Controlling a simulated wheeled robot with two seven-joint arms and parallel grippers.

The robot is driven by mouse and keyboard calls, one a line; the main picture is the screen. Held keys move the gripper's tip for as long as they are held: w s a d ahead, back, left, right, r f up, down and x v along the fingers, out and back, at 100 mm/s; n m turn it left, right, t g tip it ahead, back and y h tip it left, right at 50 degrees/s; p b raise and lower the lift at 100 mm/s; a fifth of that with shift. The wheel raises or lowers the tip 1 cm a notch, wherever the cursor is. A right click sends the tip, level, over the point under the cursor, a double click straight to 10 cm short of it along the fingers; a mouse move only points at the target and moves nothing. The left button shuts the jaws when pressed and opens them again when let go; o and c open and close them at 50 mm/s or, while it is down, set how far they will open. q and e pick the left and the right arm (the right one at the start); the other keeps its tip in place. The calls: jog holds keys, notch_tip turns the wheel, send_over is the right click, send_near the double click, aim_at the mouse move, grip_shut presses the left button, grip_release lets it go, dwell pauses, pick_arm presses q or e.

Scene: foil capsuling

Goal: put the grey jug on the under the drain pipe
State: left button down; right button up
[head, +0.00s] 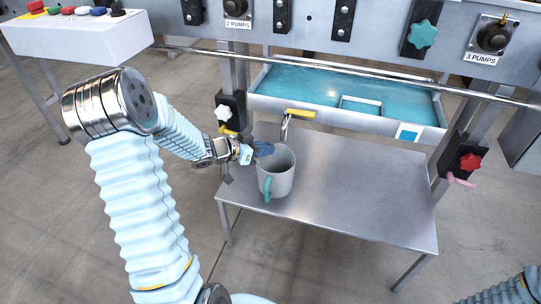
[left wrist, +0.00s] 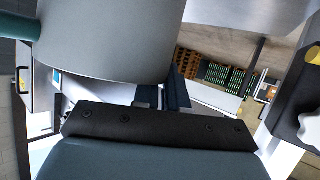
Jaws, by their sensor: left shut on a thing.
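The grey jug (head: 277,178) stands upright at the left rear of the metal table, with its teal handle facing the front. The drain pipe (head: 286,126), with a yellow lever, comes down from the basin just behind and above the jug's rim. My left gripper (head: 262,150) is at the jug's upper left rim, shut on it. In the left wrist view the jug (left wrist: 110,40) fills the upper left, close to the dark gripper pad. Whether the jug's base touches the table is hard to tell. My right gripper is not in view; only part of my right arm shows at the lower right.
The steel table (head: 350,200) is otherwise bare, with free room to the right of the jug. A basin of teal liquid (head: 340,88) sits behind it. A black clamp with a white star knob (head: 223,113) is left of the pipe. A red knob (head: 470,162) is at the right post.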

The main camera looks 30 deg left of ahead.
aim_at(271, 157)
pick_arm(q)
jog(key=shift+w+d, duration=0.3)
jog(key=shift+w, duration=0.35)
jog(key=shift+w+d, duration=0.25)
jog(key=shift+w, duration=0.2)
notch_tip(271, 157, down, 4)
jog(key=shift+r+b, duration=0.15)
jog(key=shift+b, duration=0.55)
jog(key=shift+r, duration=0.1)
jog(key=c, duration=1.2)
grip_release()
jog(key=shift+o, duration=0.2)
